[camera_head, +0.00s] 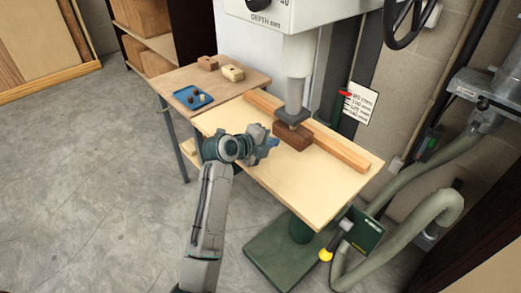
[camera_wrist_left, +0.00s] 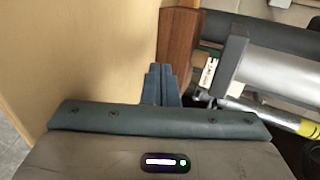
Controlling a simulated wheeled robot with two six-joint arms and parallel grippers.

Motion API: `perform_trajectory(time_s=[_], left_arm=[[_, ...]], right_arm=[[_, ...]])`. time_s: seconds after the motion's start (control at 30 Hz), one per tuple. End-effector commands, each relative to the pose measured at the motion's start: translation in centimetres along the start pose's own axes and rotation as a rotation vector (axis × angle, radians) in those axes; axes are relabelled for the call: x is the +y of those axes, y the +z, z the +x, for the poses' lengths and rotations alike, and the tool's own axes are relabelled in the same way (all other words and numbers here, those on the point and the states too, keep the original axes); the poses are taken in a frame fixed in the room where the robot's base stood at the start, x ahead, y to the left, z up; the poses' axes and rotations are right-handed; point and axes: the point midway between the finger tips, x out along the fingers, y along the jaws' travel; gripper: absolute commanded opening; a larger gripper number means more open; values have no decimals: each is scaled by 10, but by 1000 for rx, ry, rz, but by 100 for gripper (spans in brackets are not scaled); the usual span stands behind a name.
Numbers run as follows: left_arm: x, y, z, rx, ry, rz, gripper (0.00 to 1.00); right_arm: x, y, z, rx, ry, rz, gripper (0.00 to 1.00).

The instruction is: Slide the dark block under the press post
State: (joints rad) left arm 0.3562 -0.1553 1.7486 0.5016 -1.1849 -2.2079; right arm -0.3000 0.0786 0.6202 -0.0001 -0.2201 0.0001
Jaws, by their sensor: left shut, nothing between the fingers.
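The dark block (camera_head: 292,138) is a reddish-brown wooden piece on the pale press table (camera_head: 320,195), in front of the long wooden fence (camera_head: 345,153). The grey press post (camera_head: 299,62) comes down with a dark foot (camera_head: 293,118) over the block's back-left part; I cannot tell the gap between them. My left gripper (camera_head: 272,144) is shut and empty, low at the front-left side of the block. In the left wrist view the shut fingers (camera_wrist_left: 162,85) are close to the block's side (camera_wrist_left: 180,40); contact is unclear. My right gripper is not in view.
A side table (camera_head: 185,76) at back left holds a blue tray (camera_head: 192,97) with small items and two wooden blocks. A lever with a yellow knob (camera_head: 326,254) and a thick hose (camera_head: 440,205) are at right. The table's front right is clear.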

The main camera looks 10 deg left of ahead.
Motion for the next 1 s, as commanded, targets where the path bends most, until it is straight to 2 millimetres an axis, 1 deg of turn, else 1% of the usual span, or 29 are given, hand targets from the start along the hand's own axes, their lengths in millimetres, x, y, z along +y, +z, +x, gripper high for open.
perform_trajectory(time_s=[0.03,0.4,0.6,0.7,1.0], left_arm=[[1,1,-6,-2,1,1,0],[14,0,-41,-1,0,0,0],[20,0,-56,0,1,1,0],[21,0,-60,0,0,0,0],[21,0,-60,1,0,0,0]], right_arm=[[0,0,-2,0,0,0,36],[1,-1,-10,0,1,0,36],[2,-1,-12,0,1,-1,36],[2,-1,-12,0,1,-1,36],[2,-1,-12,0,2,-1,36]])
